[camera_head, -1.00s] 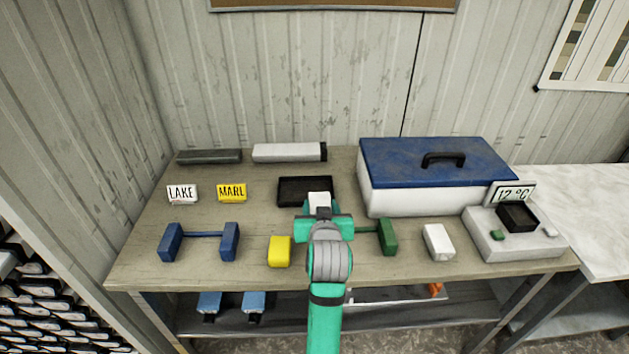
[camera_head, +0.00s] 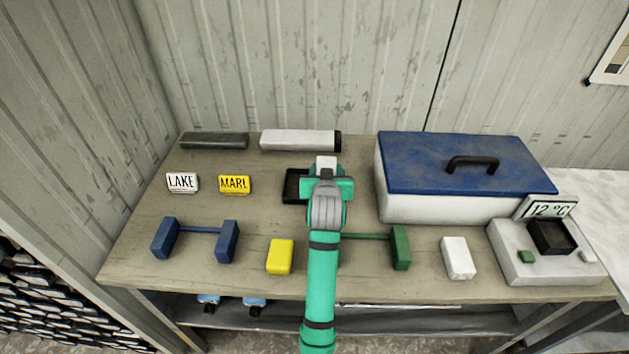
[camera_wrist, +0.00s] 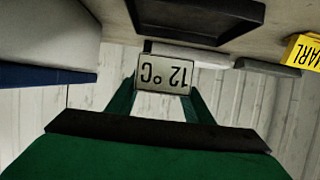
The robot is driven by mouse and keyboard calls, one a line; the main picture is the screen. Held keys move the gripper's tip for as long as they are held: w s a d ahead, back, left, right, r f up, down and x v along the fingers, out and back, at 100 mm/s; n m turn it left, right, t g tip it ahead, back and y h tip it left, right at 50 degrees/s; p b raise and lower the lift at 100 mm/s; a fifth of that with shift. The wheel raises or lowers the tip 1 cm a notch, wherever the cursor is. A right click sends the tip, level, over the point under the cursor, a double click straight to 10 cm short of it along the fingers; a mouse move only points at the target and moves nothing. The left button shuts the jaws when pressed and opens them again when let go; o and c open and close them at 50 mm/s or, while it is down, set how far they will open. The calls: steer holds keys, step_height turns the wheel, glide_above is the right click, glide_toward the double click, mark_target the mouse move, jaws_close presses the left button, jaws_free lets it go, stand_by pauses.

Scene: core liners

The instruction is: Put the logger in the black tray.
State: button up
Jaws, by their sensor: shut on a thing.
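My gripper (camera_head: 326,172) is shut on a small white logger (camera_head: 326,161). In the wrist view the logger shows between the two green fingers (camera_wrist: 162,92), and its face (camera_wrist: 163,73) reads "12 °C" upside down. The black tray (camera_head: 290,187) lies on the bench, and my gripper and arm hide its right part from the head camera. In the wrist view the tray (camera_wrist: 195,33) is at the top, apart from the logger. The logger is held up off the bench, over or just behind the tray; the exact height is hard to tell.
A blue-lidded white cooler (camera_head: 400,207) stands close on the right. A grey device (camera_head: 535,268) with another 12 °C display (camera_head: 549,208) is farther right. Blue (camera_head: 197,230) and green (camera_head: 400,247) stands, a yellow block (camera_head: 280,256) and a white block (camera_head: 457,258) line the front.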

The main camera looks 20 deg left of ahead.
steer(key=w+a+f, duration=0.1)
steer(key=f, duration=0.1)
steer(key=w+a+f, duration=0.2)
steer(key=a+f, duration=0.1)
steer(key=shift+w+a+f, duration=0.1)
steer(key=shift+w+f, duration=0.2)
steer(key=shift+w, duration=0.05)
steer(key=shift+w+a+f, duration=0.2)
steer(key=shift+a+f, duration=0.3)
steer(key=shift+f, duration=0.1)
step_height(320, 180, down, 3)
steer(key=shift+d+r, duration=0.1)
steer(key=shift+d, duration=0.05)
steer(key=o, duration=1.1)
steer(key=shift+w, duration=0.1)
